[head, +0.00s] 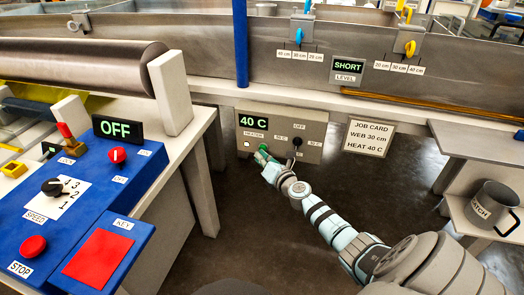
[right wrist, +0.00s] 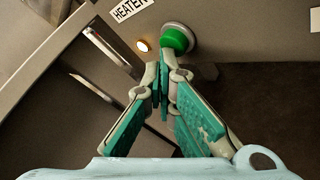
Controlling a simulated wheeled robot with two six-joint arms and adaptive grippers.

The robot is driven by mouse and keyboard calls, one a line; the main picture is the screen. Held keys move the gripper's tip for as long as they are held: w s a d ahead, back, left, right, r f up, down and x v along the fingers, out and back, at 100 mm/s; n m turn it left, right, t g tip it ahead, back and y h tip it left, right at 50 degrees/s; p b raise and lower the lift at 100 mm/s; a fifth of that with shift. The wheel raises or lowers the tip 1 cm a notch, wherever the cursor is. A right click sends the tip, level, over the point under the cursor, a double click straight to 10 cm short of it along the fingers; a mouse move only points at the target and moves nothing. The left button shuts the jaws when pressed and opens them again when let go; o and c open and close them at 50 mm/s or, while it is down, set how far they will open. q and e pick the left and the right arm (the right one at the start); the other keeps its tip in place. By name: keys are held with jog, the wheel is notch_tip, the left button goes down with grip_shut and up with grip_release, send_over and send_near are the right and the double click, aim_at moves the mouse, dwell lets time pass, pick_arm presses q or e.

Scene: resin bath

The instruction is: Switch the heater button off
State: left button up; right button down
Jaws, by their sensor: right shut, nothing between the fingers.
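The heater panel (head: 315,130) is a grey box with a "40 C" display (head: 252,121), a "HEATER" label and a black knob (head: 297,141). The green heater button (right wrist: 177,38) is round with a grey collar. A small lamp (right wrist: 143,45) beside it glows pale. My right gripper (head: 261,156) is shut and empty, in front of the panel's lower left part. In the right wrist view its closed fingertips (right wrist: 166,68) lie just below the green button; I cannot tell whether they touch it. My left gripper is not in view.
A blue console (head: 140,175) with an "OFF" display, red buttons and a speed knob stands at left. A grey mug (head: 492,207) stands on a shelf at right. A blue post (head: 241,45) rises above the panel.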

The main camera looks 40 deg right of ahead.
jog(key=shift+w+d+r, duration=0.15)
jog(key=shift+w+d, duration=0.1)
jog(key=shift+d, duration=0.1)
jog(key=shift+a, duration=0.1)
jog(key=shift+s+a, duration=0.15)
dwell(0.3)
jog(key=s+a+p, duration=0.2)
jog(key=s+a, duration=0.1)
jog(key=a, duration=0.2)
jog(key=shift+s+p, duration=0.25)
jog(key=shift+p, duration=0.15)
